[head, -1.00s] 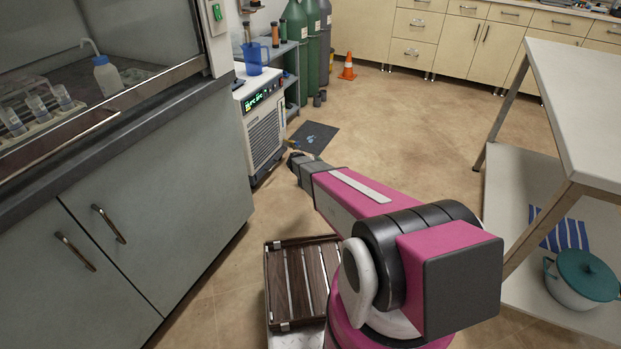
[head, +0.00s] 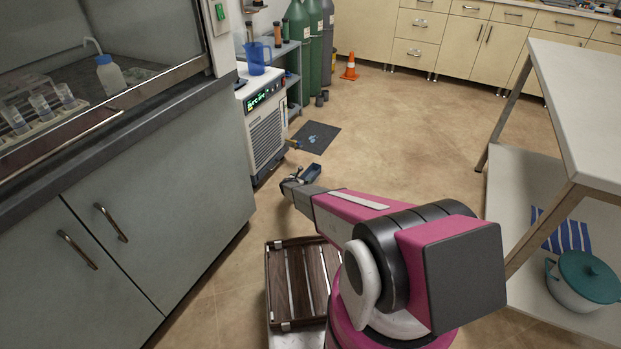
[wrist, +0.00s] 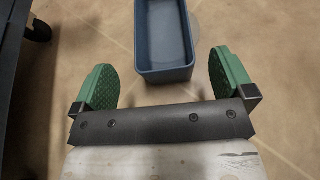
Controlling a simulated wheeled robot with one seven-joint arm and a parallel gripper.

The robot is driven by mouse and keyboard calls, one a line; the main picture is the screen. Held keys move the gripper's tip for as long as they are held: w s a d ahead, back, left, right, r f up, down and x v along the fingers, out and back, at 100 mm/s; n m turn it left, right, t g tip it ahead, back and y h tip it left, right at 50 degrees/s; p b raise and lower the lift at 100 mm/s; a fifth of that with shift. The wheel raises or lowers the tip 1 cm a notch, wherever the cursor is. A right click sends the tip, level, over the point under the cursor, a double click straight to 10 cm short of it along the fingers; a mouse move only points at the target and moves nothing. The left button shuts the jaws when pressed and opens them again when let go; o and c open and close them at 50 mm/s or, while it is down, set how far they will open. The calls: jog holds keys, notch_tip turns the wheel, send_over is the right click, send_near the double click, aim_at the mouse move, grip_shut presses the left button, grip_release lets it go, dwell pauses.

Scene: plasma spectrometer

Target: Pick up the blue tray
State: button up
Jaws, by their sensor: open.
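The blue tray (wrist: 166,75) is a deep, empty, open-topped box on the floor, at the top middle of the wrist view. It also shows in the head view as a small dark blue box (head: 313,169) just beyond my gripper. My gripper (head: 297,177) is open. In the wrist view its two green fingertips (wrist: 166,80) stand on either side of the tray's near end, with visible gaps to it. The tray's far end is cut off in the wrist view. I cannot tell the height between the fingers and the tray.
A white instrument (head: 266,125) with a blue jug (head: 257,58) on top stands left of the tray. A dark mat (head: 316,138) lies beyond. Grey cabinets (head: 150,220) line the left, and a white table (head: 585,110) stands right. The middle floor is clear.

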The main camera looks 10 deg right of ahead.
aim_at(306, 178)
jog(key=x, duration=0.5)
jog(key=shift+w+d+f, duration=0.1)
jog(key=shift+f, duration=0.4)
jog(key=c, duration=1)
jog(key=shift+r, duration=0.1)
jog(key=shift+r, duration=0.45)
jog(key=s+a+r, duration=0.2)
jog(key=s+r, duration=0.1)
jog(key=s+a+r, duration=0.2)
jog(key=s+r, duration=0.1)
jog(key=s+a+r, duration=0.3)
jog(key=r, duration=0.1)
jog(key=shift+s, duration=0.2)
